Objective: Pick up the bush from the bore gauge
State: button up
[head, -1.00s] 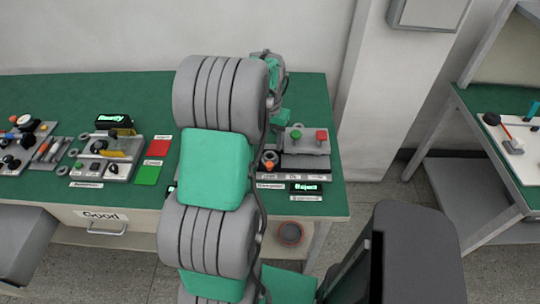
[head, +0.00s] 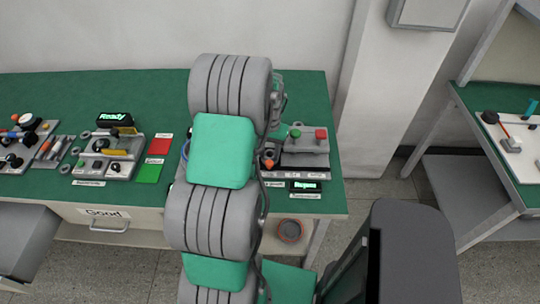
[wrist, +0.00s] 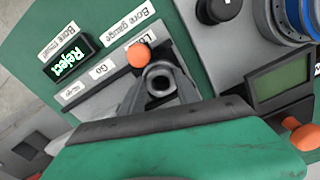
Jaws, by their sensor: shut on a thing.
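The bush (wrist: 162,79) is a small grey ring, seen end-on in the wrist view. My gripper (wrist: 161,92) is shut on it, with a grey finger on each side. The orange tip (wrist: 137,55) of the bore gauge shows just beside the bush. The bore gauge's label strip (wrist: 95,80) reads Go and Lo, and its display (wrist: 68,60) reads Reject in green. I cannot tell whether the bush is clear of the gauge. In the head view my arm hides the gripper and the bush; the gauge's orange tip (head: 269,163) shows beside the arm.
A blue ring (wrist: 287,20) shows near the wrist view's top right. Red (head: 159,146) and green (head: 149,173) pads lie left of my arm, near a Ready display (head: 114,119).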

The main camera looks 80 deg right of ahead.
grip_shut()
jog(key=shift+r, duration=0.1)
